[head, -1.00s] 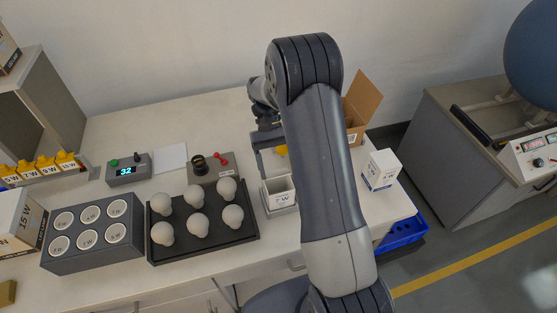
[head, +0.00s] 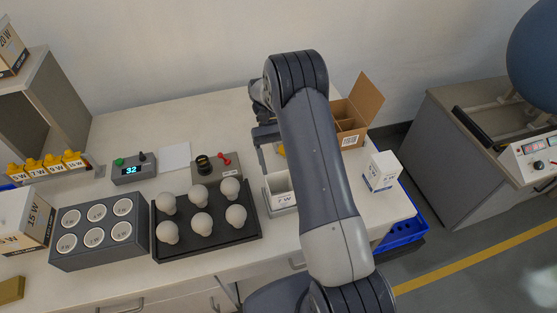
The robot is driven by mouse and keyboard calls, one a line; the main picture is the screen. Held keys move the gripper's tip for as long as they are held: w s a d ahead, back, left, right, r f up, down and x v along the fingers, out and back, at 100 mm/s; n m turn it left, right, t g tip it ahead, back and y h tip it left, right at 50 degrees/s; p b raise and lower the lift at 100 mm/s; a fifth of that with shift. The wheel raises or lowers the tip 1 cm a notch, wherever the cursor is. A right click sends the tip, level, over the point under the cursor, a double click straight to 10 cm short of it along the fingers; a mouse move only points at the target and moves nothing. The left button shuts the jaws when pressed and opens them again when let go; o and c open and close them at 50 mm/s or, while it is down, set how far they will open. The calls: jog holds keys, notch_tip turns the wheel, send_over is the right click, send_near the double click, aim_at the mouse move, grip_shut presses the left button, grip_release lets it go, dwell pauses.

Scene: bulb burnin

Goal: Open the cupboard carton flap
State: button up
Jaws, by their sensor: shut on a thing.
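My gripper (head: 270,162) is at the back right of the bench, partly hidden behind my own arm. Its fingers reach down to a small white carton (head: 283,200) marked 7 W, with an open top, and it appears shut on that carton; the contact is not clear. A brown carton (head: 352,137) stands behind my arm with a flap (head: 366,99) raised; my arm hides its left part. A 20 W carton (head: 12,48) sits on top of the grey cupboard (head: 58,108) at the upper left, cut off by the picture edge. A 15 W carton (head: 32,218) stands below it.
A black tray (head: 205,241) holds several white bulbs. Left of it is a grey block (head: 98,251) with round sockets. A meter (head: 132,170) reads 32. Another white carton (head: 381,171) stands near the right edge, above a blue crate (head: 403,232).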

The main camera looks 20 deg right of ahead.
jog(key=o, duration=1.4)
